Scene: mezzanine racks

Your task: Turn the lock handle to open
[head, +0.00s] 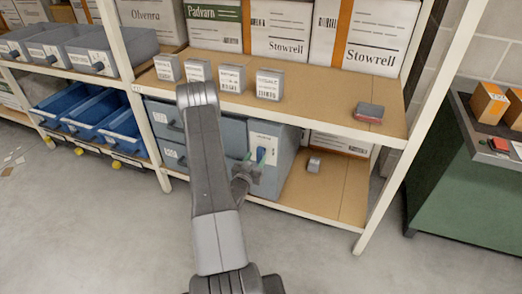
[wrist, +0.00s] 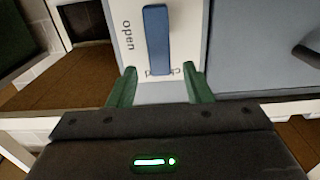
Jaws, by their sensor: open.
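The lock handle (wrist: 156,38) is a blue bar on a pale plate (wrist: 184,20) in the wrist view. The bar runs up and down in that view. The word "open" stands on its left, and upside-down lettering that seems to read "closed" lies at its lower end. My gripper (wrist: 159,86) is open, its two green fingers apart on either side below the bar's lower end.
The cabinet stands on the lower shelf (head: 325,195) of a rack, under a shelf (head: 330,105) with several small boxes. A small grey object (head: 314,164) lies right of the cabinet. A green workbench (head: 465,190) stands at right. The floor in front is clear.

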